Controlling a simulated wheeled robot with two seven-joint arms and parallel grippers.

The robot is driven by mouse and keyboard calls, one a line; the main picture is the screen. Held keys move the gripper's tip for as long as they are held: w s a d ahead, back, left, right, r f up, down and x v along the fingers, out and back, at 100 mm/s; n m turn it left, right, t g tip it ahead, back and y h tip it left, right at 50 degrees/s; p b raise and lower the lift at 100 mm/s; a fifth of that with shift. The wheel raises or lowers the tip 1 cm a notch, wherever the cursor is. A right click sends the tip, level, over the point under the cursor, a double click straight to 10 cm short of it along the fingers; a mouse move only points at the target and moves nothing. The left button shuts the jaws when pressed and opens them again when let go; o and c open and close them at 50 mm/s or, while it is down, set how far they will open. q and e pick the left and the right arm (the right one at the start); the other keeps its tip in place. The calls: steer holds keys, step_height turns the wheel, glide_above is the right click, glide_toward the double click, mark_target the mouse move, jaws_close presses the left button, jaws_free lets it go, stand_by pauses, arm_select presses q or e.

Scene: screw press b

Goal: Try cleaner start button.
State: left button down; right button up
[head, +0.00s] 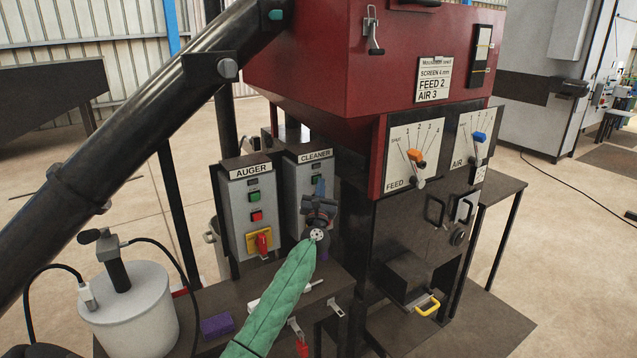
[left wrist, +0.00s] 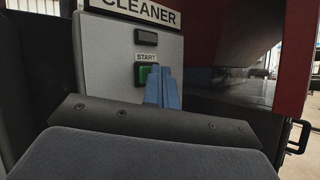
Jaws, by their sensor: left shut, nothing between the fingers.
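The cleaner control box (head: 296,180) is a grey panel under a CLEANER sign, to the right of the AUGER box (head: 240,205). Its green start button (left wrist: 147,76) shows under a START label in the left wrist view, with a dark small window above it. My left gripper (head: 319,187) is in front of the cleaner box in the head view. Its blue fingers (left wrist: 163,86) are closed together, empty, and overlap the right part of the green button in the wrist view. I cannot tell whether they touch it. The lower part of the cleaner box is hidden behind my gripper. My right gripper is not in view.
The red cleaner housing (head: 330,65) with feed and air dials stands at the right. A dark auger tube (head: 130,130) slopes across the left. A white bucket (head: 130,310) and a purple block (head: 216,326) sit on the bench at the front.

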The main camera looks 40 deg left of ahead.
arm_select(q)
steer(key=shift+d, duration=0.1)
steer(key=shift+s+d, duration=0.35)
steer(key=shift+d, duration=0.3)
steer(key=shift+d, duration=0.1)
steer(key=d, duration=0.1)
steer(key=s+d+p, duration=0.1)
steer(key=d, duration=0.1)
steer(key=s+d, duration=0.1)
steer(key=shift+d, duration=0.25)
stand_by(0.4)
steer(key=shift+p, duration=0.3)
